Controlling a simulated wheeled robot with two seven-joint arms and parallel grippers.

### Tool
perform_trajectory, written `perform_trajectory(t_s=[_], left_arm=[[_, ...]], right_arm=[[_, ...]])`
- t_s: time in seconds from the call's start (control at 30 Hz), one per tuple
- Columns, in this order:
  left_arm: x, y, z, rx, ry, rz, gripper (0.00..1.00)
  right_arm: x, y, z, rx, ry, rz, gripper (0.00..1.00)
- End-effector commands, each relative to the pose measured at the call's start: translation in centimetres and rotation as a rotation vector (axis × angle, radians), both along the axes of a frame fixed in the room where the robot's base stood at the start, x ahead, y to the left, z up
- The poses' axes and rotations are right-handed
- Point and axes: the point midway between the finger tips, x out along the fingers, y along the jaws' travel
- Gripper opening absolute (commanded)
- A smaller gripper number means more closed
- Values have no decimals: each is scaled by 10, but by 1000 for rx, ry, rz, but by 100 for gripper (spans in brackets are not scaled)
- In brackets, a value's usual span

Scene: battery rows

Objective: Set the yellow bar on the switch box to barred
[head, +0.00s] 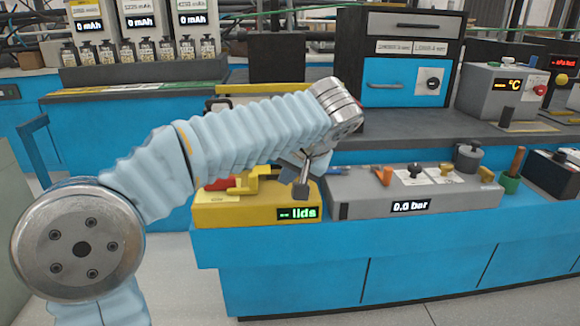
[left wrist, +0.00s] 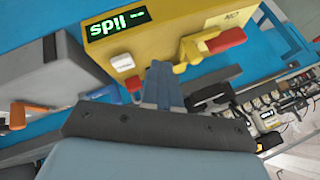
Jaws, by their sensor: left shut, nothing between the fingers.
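The yellow switch box (head: 235,213) stands on the blue bench, its display reading "-- lids". A red handle (head: 220,184) lies on its top at the left, beside a yellow bar (head: 246,181) partly hidden by my arm. In the left wrist view the box (left wrist: 165,20) appears upside down, with the red handle (left wrist: 227,40) and the yellow bar (left wrist: 190,50) meeting or nearly meeting. My left gripper (head: 302,190) is shut and empty at the box's right end. Its fingers (left wrist: 162,85) point toward the box; I cannot tell whether they touch it. My right gripper is out of view.
A grey box reading "0.0 bar" (head: 430,204) stands close on the right of the switch box. A green pot with a handle (head: 511,182) is farther right. A dark shelf (head: 420,128) with instruments rises behind. The floor in front is clear.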

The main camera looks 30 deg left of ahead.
Motion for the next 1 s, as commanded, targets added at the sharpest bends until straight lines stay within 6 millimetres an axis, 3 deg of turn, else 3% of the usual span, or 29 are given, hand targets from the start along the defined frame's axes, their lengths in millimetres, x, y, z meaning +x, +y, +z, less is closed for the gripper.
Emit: perform_trajectory(t_s=[0.2,0.5,1.0], left_arm=[[15,24,-38,-1,3,1,0],[12,58,-33,-1,0,0,0],[7,68,-35,-2,-1,1,0]], right_arm=[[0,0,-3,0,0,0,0],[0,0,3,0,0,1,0],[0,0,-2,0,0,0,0]])
